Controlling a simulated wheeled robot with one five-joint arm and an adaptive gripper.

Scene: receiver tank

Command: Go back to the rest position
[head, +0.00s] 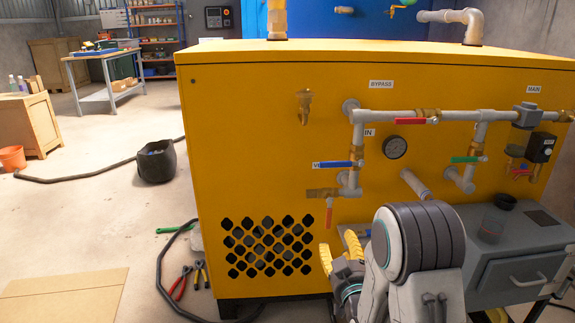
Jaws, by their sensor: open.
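My gripper (339,250) shows low in the middle of the head view, with yellow ridged fingers spread apart and nothing visible between them.
Pipes with a gauge (395,147) and coloured valve handles cross the cabinet front. A grey bench (520,262) with a drawer stands at right. Pliers (180,283), a dark hose and a cardboard sheet (65,297) lie on the floor at left. A black bucket (157,163) stands farther back.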

